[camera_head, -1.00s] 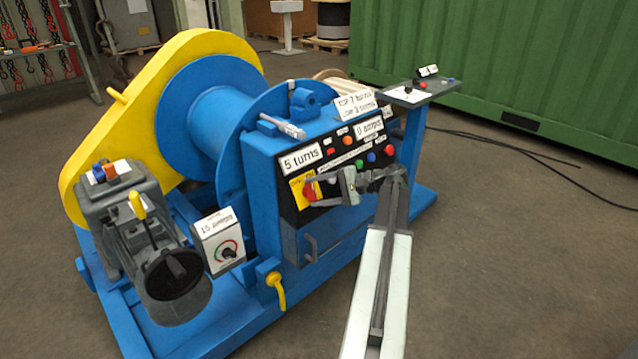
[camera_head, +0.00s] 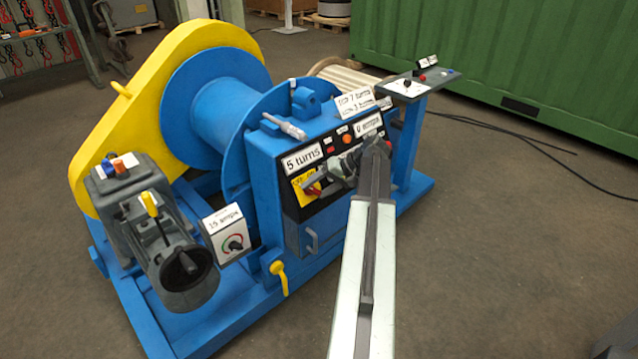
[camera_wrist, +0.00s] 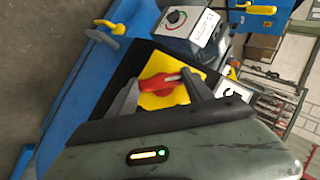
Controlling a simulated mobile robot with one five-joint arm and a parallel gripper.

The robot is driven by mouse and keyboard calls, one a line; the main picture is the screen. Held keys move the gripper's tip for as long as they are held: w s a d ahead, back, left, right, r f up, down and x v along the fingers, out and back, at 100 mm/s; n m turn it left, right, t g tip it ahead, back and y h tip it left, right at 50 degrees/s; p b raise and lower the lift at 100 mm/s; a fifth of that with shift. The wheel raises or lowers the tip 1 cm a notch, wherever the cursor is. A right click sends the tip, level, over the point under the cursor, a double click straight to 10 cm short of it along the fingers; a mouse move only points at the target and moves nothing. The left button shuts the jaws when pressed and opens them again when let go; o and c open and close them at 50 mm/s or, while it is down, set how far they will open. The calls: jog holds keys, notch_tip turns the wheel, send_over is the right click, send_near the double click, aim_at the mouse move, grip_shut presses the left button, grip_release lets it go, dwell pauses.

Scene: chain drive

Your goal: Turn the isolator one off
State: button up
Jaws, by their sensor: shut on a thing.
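The isolator is a red rotary handle (camera_wrist: 161,81) on a yellow plate (camera_wrist: 183,97), at the left end of the black control panel. In the head view its yellow plate (camera_head: 297,189) shows, with the handle partly hidden by my gripper. My gripper (camera_head: 314,183) is at the handle, in front of the panel. In the wrist view my gripper (camera_wrist: 159,80) has one finger at each end of the red handle and is shut on it. The handle lies across the gap between the fingers, slightly tilted. The plate's lettering is too small to read.
The blue cabinet (camera_head: 265,190) carries lights and buttons right of the isolator, partly behind my arm. A yellow lever (camera_head: 279,277) sticks out low on its front. A dial box (camera_head: 228,233) and a grey motor unit (camera_head: 165,240) stand left.

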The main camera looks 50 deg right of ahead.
jog(key=shift+a+n+g+h+p, duration=0.1)
jog(key=shift+n+g+h+p, duration=0.2)
jog(key=shift+n, duration=0.1)
dwell(0.3)
jog(key=o, duration=1.4)
jog(key=shift+c, duration=0.2)
jog(key=shift+s+r+p, duration=0.2)
jog(key=shift+r+p, duration=0.15)
jog(key=p+v, duration=0.5)
jog(key=v, duration=0.2)
jog(key=shift+f, duration=0.15)
